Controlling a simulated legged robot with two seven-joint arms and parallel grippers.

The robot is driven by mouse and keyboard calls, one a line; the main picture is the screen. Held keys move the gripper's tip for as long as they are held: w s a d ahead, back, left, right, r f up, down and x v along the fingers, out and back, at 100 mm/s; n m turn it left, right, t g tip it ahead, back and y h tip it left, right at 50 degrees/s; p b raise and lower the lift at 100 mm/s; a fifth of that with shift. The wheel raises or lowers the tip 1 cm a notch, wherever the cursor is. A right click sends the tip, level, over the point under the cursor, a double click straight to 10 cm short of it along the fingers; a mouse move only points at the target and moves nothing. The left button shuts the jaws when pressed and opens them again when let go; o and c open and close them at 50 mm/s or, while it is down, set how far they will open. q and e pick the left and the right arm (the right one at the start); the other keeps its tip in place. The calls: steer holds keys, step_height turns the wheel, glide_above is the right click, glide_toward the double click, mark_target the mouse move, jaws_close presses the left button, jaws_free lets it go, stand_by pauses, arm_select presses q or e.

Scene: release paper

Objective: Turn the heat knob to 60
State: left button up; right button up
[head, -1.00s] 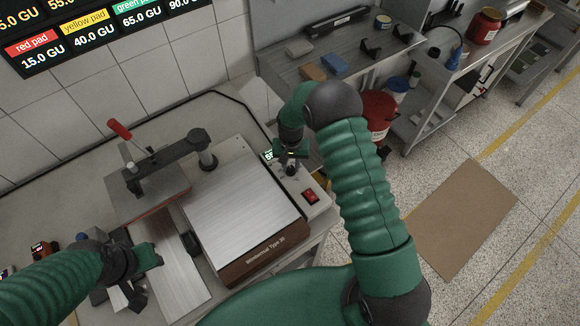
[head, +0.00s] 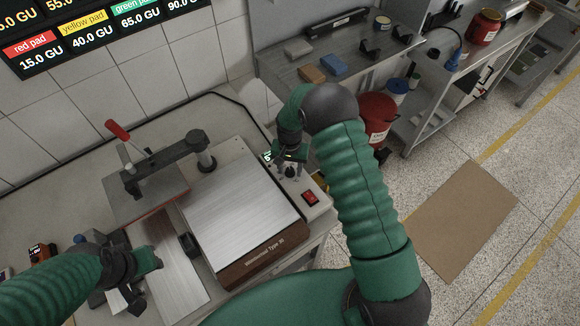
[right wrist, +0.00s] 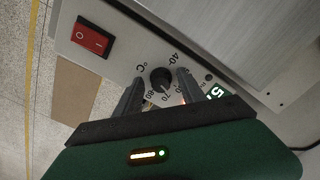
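The heat knob (right wrist: 162,80) is a small dark round knob with a white mark, on the heater's light control panel in the right wrist view. A printed scale with numbers such as 40, 70 and 80 surrounds it. My right gripper (right wrist: 160,76) points at the panel, its two dark fingers on either side of the knob with small visible gaps. The green display (right wrist: 217,90) is partly hidden; a 5 shows. In the head view my right gripper (head: 289,168) hides most of the knob. My left gripper (head: 154,260) is at the lower left; its opening is unclear.
The red power switch (head: 310,197) sits beside the knob on the panel. The heater's flat metal plate (head: 235,205) lies left of it. A press with a red handle (head: 118,130) stands further left. A wall screen (head: 100,25) lists pad values.

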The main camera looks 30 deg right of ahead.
mark_target(290, 169)
steer(key=shift+w+r, duration=0.1)
steer(key=shift+r, duration=0.2)
step_height(290, 169, up, 16)
steer(key=b, duration=0.3)
steer(key=shift+r, duration=0.15)
steer(key=shift+w, duration=0.1)
